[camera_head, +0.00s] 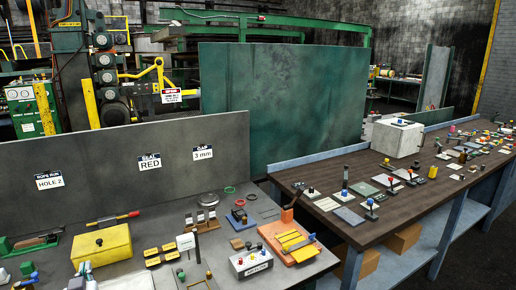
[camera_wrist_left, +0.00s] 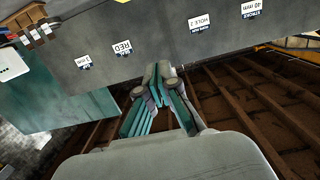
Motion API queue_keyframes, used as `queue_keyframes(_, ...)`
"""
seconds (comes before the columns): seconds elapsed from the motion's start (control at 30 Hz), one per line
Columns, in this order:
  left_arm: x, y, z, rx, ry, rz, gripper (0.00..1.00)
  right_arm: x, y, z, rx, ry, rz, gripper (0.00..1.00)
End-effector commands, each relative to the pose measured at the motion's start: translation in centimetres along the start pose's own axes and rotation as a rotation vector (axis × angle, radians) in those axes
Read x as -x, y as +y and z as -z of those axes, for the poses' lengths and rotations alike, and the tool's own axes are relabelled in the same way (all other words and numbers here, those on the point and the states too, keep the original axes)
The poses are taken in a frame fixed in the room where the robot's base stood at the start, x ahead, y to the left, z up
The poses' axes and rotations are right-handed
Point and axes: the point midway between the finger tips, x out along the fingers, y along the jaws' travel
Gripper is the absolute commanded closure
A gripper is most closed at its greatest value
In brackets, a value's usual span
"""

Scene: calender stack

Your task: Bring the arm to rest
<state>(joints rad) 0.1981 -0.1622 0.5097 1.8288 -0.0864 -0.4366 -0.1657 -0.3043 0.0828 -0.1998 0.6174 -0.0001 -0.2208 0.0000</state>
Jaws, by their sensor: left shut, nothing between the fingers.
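My left gripper (camera_wrist_left: 158,80) shows in the left wrist view, with its grey and teal fingers drawn together and nothing between them. It is clear of the tabletop objects, and the grey panel with white labels lies beyond its tips. The panel appears upside down in that view. I cannot make out either gripper clearly in the head view. My right gripper is not seen.
The grey bench in the head view holds a yellow box (camera_head: 102,246), an orange tray (camera_head: 276,240) and a white switch box (camera_head: 251,263). A grey panel (camera_head: 118,165) stands behind it. A dark wooden table (camera_head: 350,165) with many small parts stands at right.

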Motion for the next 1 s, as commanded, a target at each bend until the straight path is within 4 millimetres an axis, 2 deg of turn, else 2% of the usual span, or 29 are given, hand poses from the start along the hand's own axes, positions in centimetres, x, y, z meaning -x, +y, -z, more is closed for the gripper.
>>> queue_keyframes(0.37, 4.0, 2.0, -3.8, -0.084, -0.168, -0.102, 1.0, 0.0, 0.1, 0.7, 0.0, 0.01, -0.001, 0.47)
queue_keyframes(0.57, 8.4, 3.7, -7.3, -0.154, -0.324, -0.187, 1.0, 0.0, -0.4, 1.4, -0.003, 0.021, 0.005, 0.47)
queue_keyframes(0.67, 11.5, 4.6, -9.4, -0.195, -0.422, -0.238, 1.0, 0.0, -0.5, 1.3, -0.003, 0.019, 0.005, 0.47)
queue_keyframes(0.77, 15.4, 5.3, -11.8, -0.241, -0.538, -0.294, 1.0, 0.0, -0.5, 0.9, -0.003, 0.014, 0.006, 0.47)
queue_keyframes(0.9, 21.6, 6.0, -14.7, -0.307, -0.707, -0.371, 1.0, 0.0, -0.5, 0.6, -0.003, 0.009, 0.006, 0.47)
queue_keyframes(1.0, 25.5, 6.2, -16.2, -0.345, -0.809, -0.414, 1.0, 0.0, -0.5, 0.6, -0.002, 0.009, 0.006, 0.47)
